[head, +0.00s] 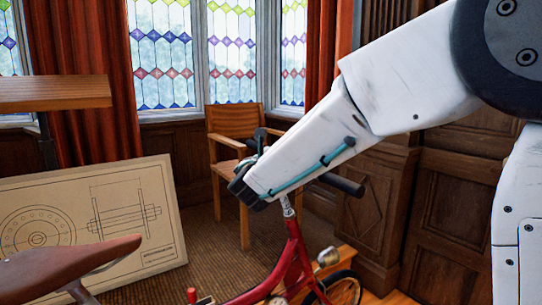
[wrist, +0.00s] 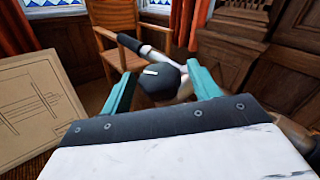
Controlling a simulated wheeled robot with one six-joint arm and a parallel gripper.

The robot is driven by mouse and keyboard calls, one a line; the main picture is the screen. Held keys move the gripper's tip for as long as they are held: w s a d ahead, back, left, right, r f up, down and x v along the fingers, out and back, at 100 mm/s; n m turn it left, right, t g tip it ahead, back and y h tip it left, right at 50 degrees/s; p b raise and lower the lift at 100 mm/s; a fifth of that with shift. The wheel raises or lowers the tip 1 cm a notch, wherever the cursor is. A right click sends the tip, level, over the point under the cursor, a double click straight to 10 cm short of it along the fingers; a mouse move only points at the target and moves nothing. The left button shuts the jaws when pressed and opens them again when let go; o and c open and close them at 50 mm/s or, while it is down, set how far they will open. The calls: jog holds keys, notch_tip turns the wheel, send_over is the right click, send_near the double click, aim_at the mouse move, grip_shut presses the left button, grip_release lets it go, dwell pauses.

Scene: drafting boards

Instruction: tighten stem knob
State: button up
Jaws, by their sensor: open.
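A red bicycle (head: 293,258) stands in front of me, with a silver stem (head: 288,207) rising from its frame. In the wrist view a dark rounded knob (wrist: 160,86) with a pale mark on top sits at the handlebar (wrist: 153,52). My gripper (wrist: 162,72) has its two teal fingers spread apart, one on each side of the knob, with gaps visible. In the head view my white arm reaches down over the handlebar; it hides the knob and the fingers there. A black handlebar grip (head: 342,184) shows to the right of my arm.
A wooden armchair (head: 236,128) stands behind the bicycle. A drawing board (head: 178,215) leans at the left, near a brown saddle (head: 70,265) and a wooden tabletop (head: 55,93). Dark panelling (head: 455,215) lies to the right. Carpet is open behind the bicycle.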

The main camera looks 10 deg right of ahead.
jog(key=shift+x, duration=1.2)
jog(key=c, duration=1)
jog(key=shift+o, duration=0.2)
